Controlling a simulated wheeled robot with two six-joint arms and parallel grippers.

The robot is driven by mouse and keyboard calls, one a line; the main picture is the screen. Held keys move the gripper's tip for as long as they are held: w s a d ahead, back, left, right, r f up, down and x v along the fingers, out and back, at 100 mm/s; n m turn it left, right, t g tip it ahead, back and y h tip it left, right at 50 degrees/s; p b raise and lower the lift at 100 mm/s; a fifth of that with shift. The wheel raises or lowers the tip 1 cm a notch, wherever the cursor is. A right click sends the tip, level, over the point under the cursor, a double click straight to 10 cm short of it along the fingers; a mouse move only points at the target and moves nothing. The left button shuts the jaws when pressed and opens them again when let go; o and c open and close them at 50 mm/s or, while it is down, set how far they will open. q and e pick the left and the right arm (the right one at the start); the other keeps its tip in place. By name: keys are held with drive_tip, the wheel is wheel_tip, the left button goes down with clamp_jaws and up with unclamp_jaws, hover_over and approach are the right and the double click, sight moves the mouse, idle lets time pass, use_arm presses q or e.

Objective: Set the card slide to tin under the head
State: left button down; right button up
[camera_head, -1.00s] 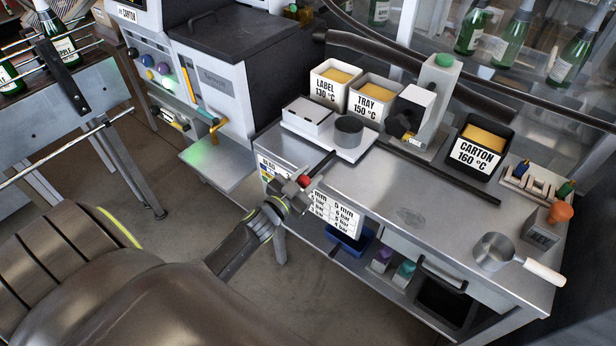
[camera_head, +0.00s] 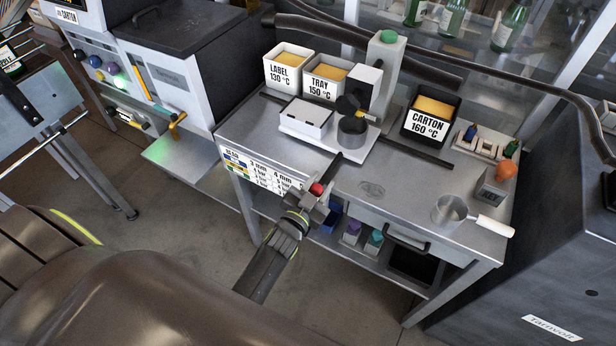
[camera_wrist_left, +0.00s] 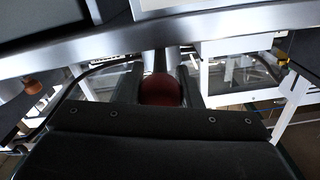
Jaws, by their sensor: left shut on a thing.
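The white slide plate (camera_head: 326,148) lies on the bench and carries a white open-topped box (camera_head: 305,118) on its left and a dark round tin (camera_head: 352,132) on its right. The black head (camera_head: 348,104), on a white housing by the grey column, is just above the tin, which appears to be under it. A dark rod (camera_head: 331,170) runs from the plate to a red ball knob (camera_head: 316,188) at the bench front. My left gripper (camera_head: 316,198) is shut on this knob. The knob (camera_wrist_left: 160,90) also shows between the fingers in the left wrist view. My right gripper is not seen.
Label (camera_head: 284,74), tray (camera_head: 322,86) and carton (camera_head: 428,126) pots stand along the back. A small saucepan (camera_head: 450,212) is at the bench's right. A printed settings card (camera_head: 262,170) hangs at the front edge, left of my gripper. The bench middle right is clear.

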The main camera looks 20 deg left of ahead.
use_arm(q)
drive_tip(key=shift+d, duration=0.6)
drive_tip(key=c, duration=1)
unclamp_jaws()
drive_tip(key=shift+a, duration=0.1)
drive_tip(key=shift+c, duration=0.2)
drive_tip(key=shift+s, duration=0.1)
drive_tip(key=s+a, duration=0.1)
drive_tip(key=s, duration=1.6)
drive_tip(key=shift+s+a, duration=0.15)
